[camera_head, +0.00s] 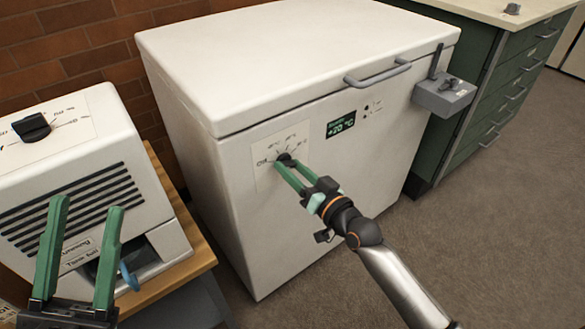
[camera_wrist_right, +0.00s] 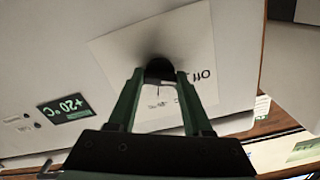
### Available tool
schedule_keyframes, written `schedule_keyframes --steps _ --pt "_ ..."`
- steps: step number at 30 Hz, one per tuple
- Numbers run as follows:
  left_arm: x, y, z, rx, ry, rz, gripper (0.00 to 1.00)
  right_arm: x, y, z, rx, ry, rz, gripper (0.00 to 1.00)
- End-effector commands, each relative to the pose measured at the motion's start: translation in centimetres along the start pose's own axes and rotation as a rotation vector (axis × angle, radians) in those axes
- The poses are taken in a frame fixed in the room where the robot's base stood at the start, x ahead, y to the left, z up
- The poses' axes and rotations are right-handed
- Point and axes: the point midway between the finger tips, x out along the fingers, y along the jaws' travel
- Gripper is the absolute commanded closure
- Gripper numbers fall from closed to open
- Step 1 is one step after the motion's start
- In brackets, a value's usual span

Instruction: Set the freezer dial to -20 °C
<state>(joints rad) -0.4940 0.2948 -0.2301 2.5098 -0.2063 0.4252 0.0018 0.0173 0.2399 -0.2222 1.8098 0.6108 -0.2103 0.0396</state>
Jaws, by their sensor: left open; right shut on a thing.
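The white chest freezer (camera_head: 230,190) stands in the middle of the head view with its lid shut. Its black dial (camera_head: 286,159) sits on a pale scale plate (camera_head: 262,178) on the front. My right gripper (camera_head: 284,166) is shut on the dial; the right wrist view shows the dial (camera_wrist_right: 160,68) between the green fingertips. The fingers hide much of the scale, so the dial's setting cannot be read. The green display (camera_head: 341,124) reads +20 °C. My left gripper (camera_head: 87,208) is open and empty, in front of the white machine at left.
The white machine (camera_head: 95,122) with its own black knob (camera_head: 32,127) stands on a wooden table (camera_head: 170,185) at left. A grey box (camera_head: 443,97) is fixed on the freezer's right side. A green drawer cabinet (camera_head: 490,90) stands behind right. Floor in front is clear.

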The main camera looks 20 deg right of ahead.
Motion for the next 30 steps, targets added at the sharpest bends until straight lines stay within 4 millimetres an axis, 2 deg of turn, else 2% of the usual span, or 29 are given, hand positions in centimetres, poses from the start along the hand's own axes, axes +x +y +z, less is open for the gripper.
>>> schedule_keyframes --steps 8,30 --pt "0.8 -0.4 -0.8 0.018 0.002 0.004 0.50 0.0 -0.1 -0.2 0.105 -0.002 0.001 1.00" --pt "2.4 -1.5 -2.5 0.057 0.005 -0.009 0.50 0.0 0.0 0.0 0.665 -0.001 0.001 1.00"
